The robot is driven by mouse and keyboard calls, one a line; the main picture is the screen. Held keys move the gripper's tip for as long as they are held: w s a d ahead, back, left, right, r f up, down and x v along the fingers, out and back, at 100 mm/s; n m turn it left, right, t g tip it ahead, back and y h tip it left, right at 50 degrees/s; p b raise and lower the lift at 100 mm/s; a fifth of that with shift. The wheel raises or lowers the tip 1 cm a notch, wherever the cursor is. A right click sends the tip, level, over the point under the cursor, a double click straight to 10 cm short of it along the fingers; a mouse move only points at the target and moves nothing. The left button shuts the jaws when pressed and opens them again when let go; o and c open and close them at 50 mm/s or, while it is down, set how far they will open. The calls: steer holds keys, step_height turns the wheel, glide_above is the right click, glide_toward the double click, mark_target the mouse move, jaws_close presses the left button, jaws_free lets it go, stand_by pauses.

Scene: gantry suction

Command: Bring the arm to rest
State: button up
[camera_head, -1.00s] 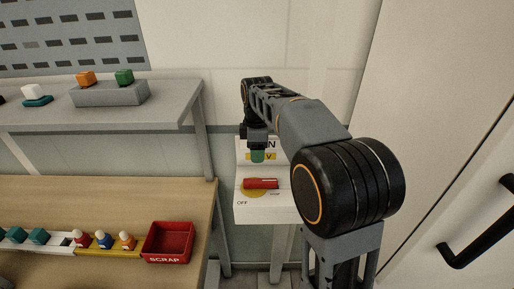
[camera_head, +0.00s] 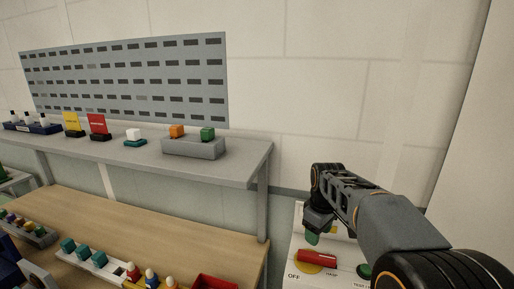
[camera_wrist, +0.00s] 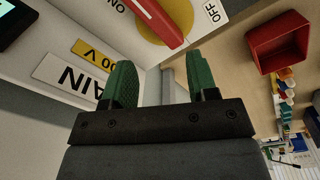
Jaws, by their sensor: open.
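My arm reaches forward at the right of the head view, over a white switch box (camera_head: 340,262) with a red handle (camera_head: 317,256) on a yellow disc. My gripper (camera_head: 312,238) hangs just behind the red handle there. In the wrist view my gripper (camera_wrist: 160,85) has its two green fingers well apart, with nothing between them. The red handle (camera_wrist: 155,18) shows beyond the fingertips, apart from them. The fingertips are partly hidden by my arm in the head view.
A wooden bench (camera_head: 190,226) with a red bin (camera_head: 213,282) and several small parts stands left of the box. A grey shelf (camera_head: 240,160) above it carries coloured blocks and small signs. The bin also shows in the wrist view (camera_wrist: 283,40).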

steer(key=s+f+m+t, duration=0.1)
steer(key=s+m, duration=0.3)
steer(key=s, duration=0.4)
steer(key=s+a+f+m+t, duration=0.1)
steer(key=s+m, duration=0.3)
steer(key=s, duration=0.5)
steer(key=shift+s+a+f+t, duration=0.2)
steer(key=shift+f+t, duration=0.15)
steer(key=shift+t, duration=0.45)
